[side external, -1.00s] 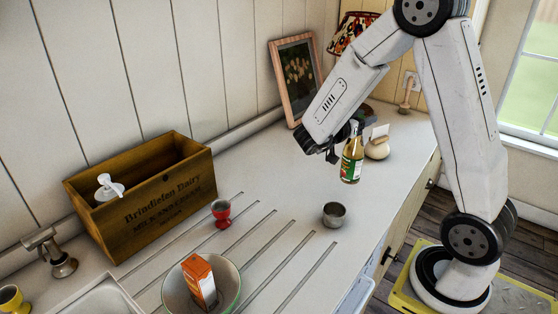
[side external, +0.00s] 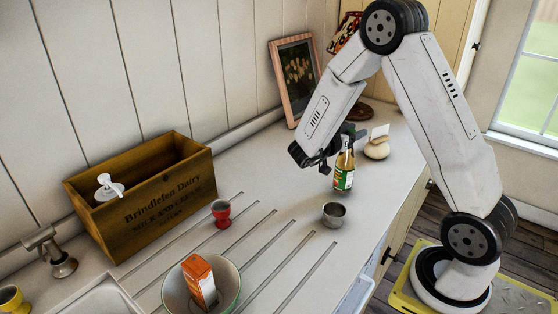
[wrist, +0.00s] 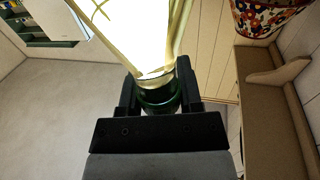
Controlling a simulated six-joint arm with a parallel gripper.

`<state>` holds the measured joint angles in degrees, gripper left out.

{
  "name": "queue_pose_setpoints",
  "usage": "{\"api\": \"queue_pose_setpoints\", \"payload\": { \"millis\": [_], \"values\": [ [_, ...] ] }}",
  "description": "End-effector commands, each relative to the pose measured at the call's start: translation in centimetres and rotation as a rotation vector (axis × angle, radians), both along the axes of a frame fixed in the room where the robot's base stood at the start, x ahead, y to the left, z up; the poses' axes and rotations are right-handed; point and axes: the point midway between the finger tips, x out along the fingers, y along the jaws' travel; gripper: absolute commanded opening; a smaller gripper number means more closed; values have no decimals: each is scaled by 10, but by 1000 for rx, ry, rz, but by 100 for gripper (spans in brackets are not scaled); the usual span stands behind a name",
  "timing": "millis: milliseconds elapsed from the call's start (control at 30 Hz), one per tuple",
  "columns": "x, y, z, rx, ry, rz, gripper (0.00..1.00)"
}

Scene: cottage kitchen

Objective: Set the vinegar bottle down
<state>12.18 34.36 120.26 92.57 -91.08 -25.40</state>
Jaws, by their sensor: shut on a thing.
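The vinegar bottle (side external: 344,170) is upright, with pale liquid, a green and red label and a dark green top. In the side view it is over the white worktop (side external: 300,195), just behind the metal cup; I cannot tell whether its base touches the surface. My gripper (side external: 335,157) is shut on the bottle near its upper part. In the wrist view, the dark jaws of my gripper (wrist: 160,92) hold the bottle's green neck, and the bright bottle (wrist: 135,35) extends up past the top of the picture.
A small metal cup (side external: 333,214) stands close in front of the bottle. A pale round card holder (side external: 377,150) is behind it to the right.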

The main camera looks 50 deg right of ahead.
Motion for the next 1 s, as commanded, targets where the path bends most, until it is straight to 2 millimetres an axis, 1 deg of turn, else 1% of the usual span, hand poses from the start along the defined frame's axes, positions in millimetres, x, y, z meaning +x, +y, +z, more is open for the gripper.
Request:
{"api": "queue_pose_setpoints", "payload": {
  "millis": [100, 167, 633, 667, 700, 767, 1000],
  "values": [
    [0, 0, -9, -1, -1, 1, 0],
    [0, 0, -11, -1, -1, 1, 0],
    [0, 0, -15, -2, -4, 1, 0],
    [0, 0, -15, -1, -2, 1, 48],
    [0, 0, -15, 0, -3, 1, 61],
    [0, 0, -15, 0, -2, 1, 80],
    [0, 0, -15, 0, -2, 1, 81]
  ]
}}
